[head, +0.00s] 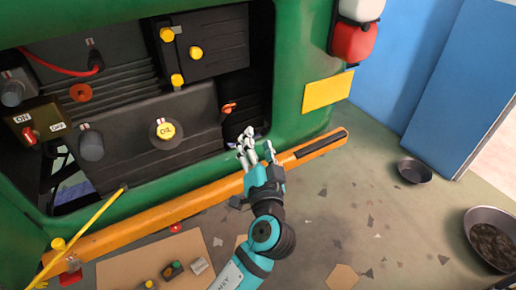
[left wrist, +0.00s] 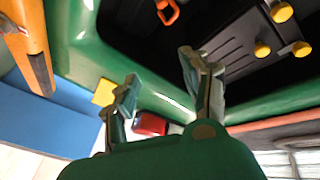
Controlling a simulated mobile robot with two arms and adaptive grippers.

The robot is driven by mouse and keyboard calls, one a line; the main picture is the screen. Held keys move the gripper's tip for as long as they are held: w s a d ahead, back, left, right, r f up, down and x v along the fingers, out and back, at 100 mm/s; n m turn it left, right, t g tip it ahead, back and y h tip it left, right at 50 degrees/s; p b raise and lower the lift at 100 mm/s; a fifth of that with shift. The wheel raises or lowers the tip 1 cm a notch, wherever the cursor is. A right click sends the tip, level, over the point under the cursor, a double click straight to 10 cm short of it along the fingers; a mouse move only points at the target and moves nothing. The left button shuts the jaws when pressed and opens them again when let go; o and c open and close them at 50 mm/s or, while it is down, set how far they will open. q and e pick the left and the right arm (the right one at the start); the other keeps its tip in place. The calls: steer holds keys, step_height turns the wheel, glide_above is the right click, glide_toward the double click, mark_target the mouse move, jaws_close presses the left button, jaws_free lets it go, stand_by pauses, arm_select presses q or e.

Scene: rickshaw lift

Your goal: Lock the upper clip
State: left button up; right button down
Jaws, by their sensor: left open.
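An orange clip (head: 229,108) sits at the right edge of the engine bay, beside the oil cover. It also shows at the top of the left wrist view (left wrist: 167,12). A second orange piece (head: 81,92) lies further left and slightly higher in the bay. I cannot tell which one is the upper clip, or whether either is locked. My left gripper (head: 257,150) is open and empty, just outside the lower right corner of the bay, below and right of the right-hand clip. Its spread fingers show in the left wrist view (left wrist: 160,80), apart from the clip. My right gripper is out of view.
The green body (head: 300,80) frames the bay, with an orange bar (head: 170,207) along its lower front. A yellow stick (head: 85,228) leans at the left. Cardboard (head: 140,262) with small parts lies on the floor. Two dark bowls (head: 414,171) stand at the right.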

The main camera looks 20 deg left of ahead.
arm_select(q)
steer(key=shift+w+d+f+m+h, duration=0.1)
steer(key=shift+w+f+m+h, duration=0.1)
steer(key=shift+f, duration=0.45)
steer(key=shift+w+d+f+m+h, duration=0.1)
steer(key=shift+w+f+m, duration=0.1)
steer(key=shift+f, duration=0.4)
steer(key=s+f+m+g+h, duration=0.2)
steer(key=s+f+g+h, duration=0.15)
steer(key=f, duration=1.55)
steer(key=s+f+m+g+h, duration=0.2)
steer(key=s+f+g, duration=0.15)
steer(key=f, duration=1.45)
steer(key=s+a+f+n+g, duration=0.1)
steer(key=s+a+f+g, duration=0.15)
steer(key=s+f, duration=0.65)
steer(key=s+a+f+n+g, duration=0.15)
steer(key=s+f+g, duration=0.25)
steer(key=s+f, duration=0.45)
steer(key=s+a+f+n+g, duration=0.1)
steer(key=s+a+f, duration=0.1)
steer(key=s, duration=0.5)
steer(key=s+a+f+n+g, duration=0.1)
steer(key=s+a+f, duration=0.1)
steer(key=s, duration=0.5)
steer(key=s+a+f+n+g+h, duration=0.1)
steer(key=s+a+f, duration=0.1)
steer(key=s+f, duration=0.2)
steer(key=s, duration=0.3)
steer(key=shift+a+f, duration=0.3)
